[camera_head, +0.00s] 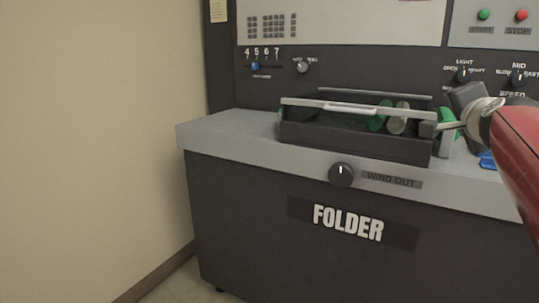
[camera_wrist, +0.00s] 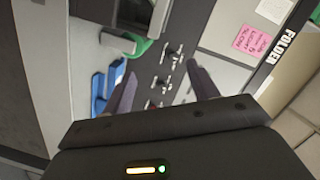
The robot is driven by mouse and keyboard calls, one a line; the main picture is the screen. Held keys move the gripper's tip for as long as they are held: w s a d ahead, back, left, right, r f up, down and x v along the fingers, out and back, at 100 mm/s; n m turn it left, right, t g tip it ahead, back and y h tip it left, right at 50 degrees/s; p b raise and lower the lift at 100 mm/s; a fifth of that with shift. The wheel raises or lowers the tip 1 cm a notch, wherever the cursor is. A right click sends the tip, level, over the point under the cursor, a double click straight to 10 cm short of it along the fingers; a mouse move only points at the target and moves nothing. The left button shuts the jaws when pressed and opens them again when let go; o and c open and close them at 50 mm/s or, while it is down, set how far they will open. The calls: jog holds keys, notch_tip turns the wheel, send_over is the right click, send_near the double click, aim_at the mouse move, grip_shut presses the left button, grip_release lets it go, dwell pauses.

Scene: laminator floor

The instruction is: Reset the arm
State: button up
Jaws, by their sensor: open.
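My red arm (camera_head: 515,140) comes in from the right edge in the head view, in front of the folder machine (camera_head: 240,190). Its end reaches near the right side of the dark tray (camera_head: 350,148) on the machine's top. The fingers are hard to make out there. In the wrist view my gripper (camera_wrist: 163,82) is open, its two dark fingers apart with nothing between them. Beyond them is a dark panel with several knobs (camera_wrist: 168,62), seen turned on its side. I cannot tell whether the arm touches the machine.
The tray has a pale bar (camera_head: 340,107) and green-rimmed rollers (camera_head: 377,117). A wind-out knob (camera_head: 341,174) is on the front. Blue parts show in the wrist view (camera_wrist: 108,85), beside a green piece (camera_wrist: 142,46). A pink note (camera_wrist: 252,40) is on the panel. A bare wall (camera_head: 90,130) stands left.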

jog(key=s+a+f+n+g+y, duration=0.25)
jog(key=s+a+f+n, duration=0.2)
jog(key=a+f, duration=0.45)
jog(key=s+a+f+n+g+y, duration=0.2)
jog(key=s+a+f+n+y, duration=0.25)
jog(key=a+f, duration=0.45)
jog(key=s+a+f+n+g, duration=0.2)
jog(key=s+a+f+n, duration=0.1)
jog(key=s+f, duration=0.3)
jog(key=s+a+f+n+g, duration=0.3)
jog(key=s+f+n, duration=0.1)
jog(key=s+f, duration=0.3)
jog(key=shift+s+f+h, duration=0.15)
jog(key=shift+f+h, duration=0.25)
jog(key=shift+f, duration=0.4)
jog(key=shift+d+g, duration=0.15)
jog(key=shift+g, duration=0.1)
